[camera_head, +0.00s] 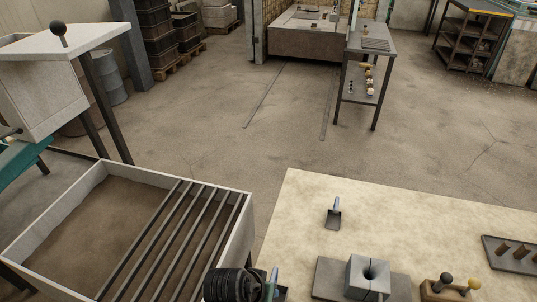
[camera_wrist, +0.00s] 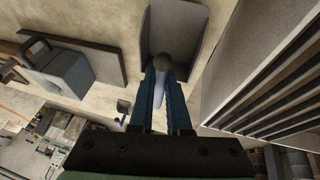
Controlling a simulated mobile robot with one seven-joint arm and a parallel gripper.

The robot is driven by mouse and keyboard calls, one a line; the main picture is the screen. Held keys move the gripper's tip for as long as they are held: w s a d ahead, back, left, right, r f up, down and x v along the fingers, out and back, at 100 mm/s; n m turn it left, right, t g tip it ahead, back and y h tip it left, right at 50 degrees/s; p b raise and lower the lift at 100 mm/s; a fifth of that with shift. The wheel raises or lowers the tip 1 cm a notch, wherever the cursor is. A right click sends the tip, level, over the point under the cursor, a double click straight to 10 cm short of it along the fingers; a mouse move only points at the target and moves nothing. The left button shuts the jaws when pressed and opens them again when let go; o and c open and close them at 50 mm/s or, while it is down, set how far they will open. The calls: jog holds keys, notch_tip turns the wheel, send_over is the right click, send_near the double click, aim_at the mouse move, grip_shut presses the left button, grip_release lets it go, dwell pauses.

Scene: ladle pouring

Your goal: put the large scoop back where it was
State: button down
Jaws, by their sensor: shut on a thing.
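The large scoop (camera_wrist: 190,25) is a dark grey pan with a pale handle. In the wrist view, my gripper (camera_wrist: 163,78) is shut on its handle, with the pan beyond the fingertips. In the head view, my gripper (camera_head: 271,285) is at the bottom edge, by the left side of the pale worktable (camera_head: 300,235). Only a dark bit of the held scoop (camera_head: 282,293) shows there. I cannot tell whether the pan touches the table. A smaller scoop (camera_head: 334,214) lies on the table, and it also shows in the wrist view (camera_wrist: 122,107).
A grey split block with a hole (camera_head: 369,275) stands on a plate right of my gripper. A wooden holder with knobbed tools (camera_head: 450,287) and a dark peg tray (camera_head: 512,254) are farther right. A sand bin (camera_head: 70,165) with bars stands close on the left.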

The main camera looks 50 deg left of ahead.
jog(key=shift+f, duration=0.5)
jog(key=shift+f, duration=0.1)
jog(key=c, duration=0.9)
grip_release()
jog(key=shift+f, duration=0.1)
